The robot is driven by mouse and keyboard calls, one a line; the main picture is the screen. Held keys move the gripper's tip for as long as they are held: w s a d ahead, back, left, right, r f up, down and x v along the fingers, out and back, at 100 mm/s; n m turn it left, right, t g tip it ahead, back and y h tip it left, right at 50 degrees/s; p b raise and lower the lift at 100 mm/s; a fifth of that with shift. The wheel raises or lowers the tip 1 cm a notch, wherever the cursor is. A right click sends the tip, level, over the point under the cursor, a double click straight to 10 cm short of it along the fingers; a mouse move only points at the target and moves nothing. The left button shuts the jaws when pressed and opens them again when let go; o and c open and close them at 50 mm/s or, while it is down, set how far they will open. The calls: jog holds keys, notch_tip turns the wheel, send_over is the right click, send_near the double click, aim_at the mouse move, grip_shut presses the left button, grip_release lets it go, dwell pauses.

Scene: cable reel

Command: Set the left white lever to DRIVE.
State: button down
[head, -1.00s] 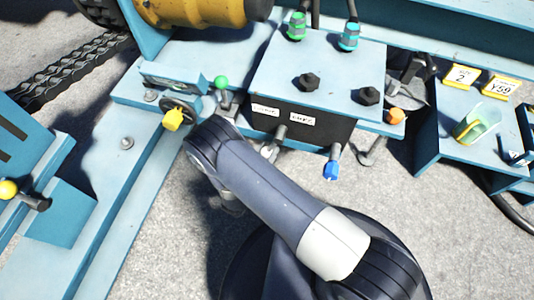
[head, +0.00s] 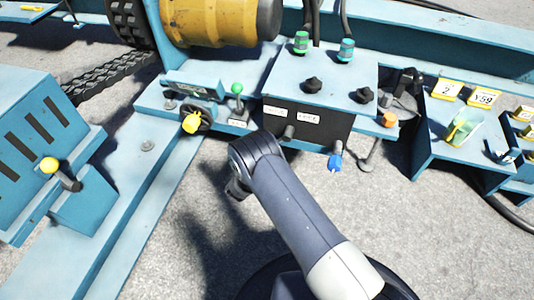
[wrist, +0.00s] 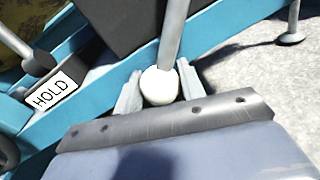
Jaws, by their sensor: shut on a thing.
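In the wrist view, the white round knob of a lever (wrist: 160,87) sits between the two fingers of my gripper (wrist: 159,78). The fingers are shut on it, and the grey lever rod runs up from the knob. In the head view, my arm covers the gripper and the knob. A grey rod stub (head: 288,132) shows at the front of the dark box, just right of my arm. Two white labels (head: 277,111) are on the box front, too small to read.
A HOLD label (wrist: 53,91) lies left of the knob in the wrist view. A blue-knobbed lever (head: 335,162) hangs to the right. Concrete floor is open below the frame.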

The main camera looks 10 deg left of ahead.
jog(key=shift+s+a, duration=0.1)
jog(key=shift+a, duration=0.05)
jog(key=c, duration=1.2)
grip_release()
jog(key=shift+s, duration=0.1)
jog(key=p+v, duration=0.3)
jog(key=v, duration=0.7)
jog(key=shift+s+p, duration=0.35)
